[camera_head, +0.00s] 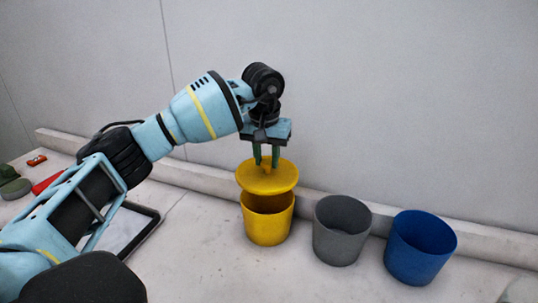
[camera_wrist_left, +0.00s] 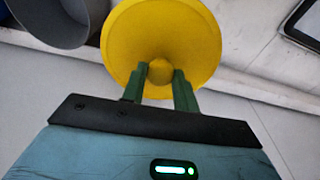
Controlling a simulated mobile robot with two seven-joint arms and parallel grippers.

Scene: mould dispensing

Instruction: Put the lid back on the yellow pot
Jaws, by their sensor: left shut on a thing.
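The yellow pot (camera_head: 267,222) stands upright on the pale surface, its mouth partly hidden by the lid above it. The yellow lid (camera_head: 250,181) is a round disc with a small knob, held roughly level just above the pot's rim. My left gripper (camera_head: 266,165) is shut on the lid's knob, pointing down from above. In the left wrist view, the green fingers (camera_wrist_left: 160,80) pinch the knob and the lid (camera_wrist_left: 190,30) hides the pot below it. My right gripper is in neither view.
A grey pot (camera_head: 341,245) and a blue pot (camera_head: 418,262) stand open to the right of the yellow pot. A pale ledge (camera_head: 190,177) and wall run behind. A dark-framed tray (camera_head: 140,239), a red item (camera_head: 46,184) and green items (camera_head: 15,188) lie to the left.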

